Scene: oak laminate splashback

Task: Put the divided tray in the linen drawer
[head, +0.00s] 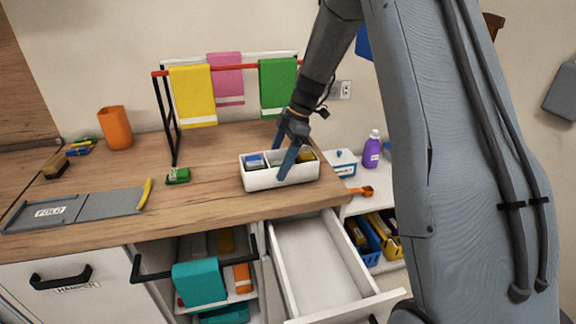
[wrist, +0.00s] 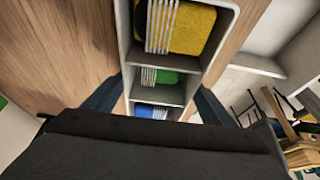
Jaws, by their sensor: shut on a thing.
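The divided tray (head: 278,179) is a white box with three compartments, over the right end of the wooden counter near its front edge. Folded blue, green and yellow cloths lie in its compartments; it also shows in the wrist view (wrist: 228,47). My gripper (head: 282,152) is shut on the tray, one blue finger at the near side and one at the far side. In the wrist view, its fingers (wrist: 158,102) flank the tray. I cannot tell whether the tray touches the counter. A white drawer (head: 313,262) below stands pulled out and looks empty; I see no label on it.
A drying rack (head: 168,120) with yellow, pink and green towels stands behind. A grey folding board (head: 110,204), an orange cup (head: 115,128) and a green sponge (head: 177,176) are left. A teal towel (head: 200,284) hangs from a handle beside the drawer. A purple bottle (head: 372,149) stands right.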

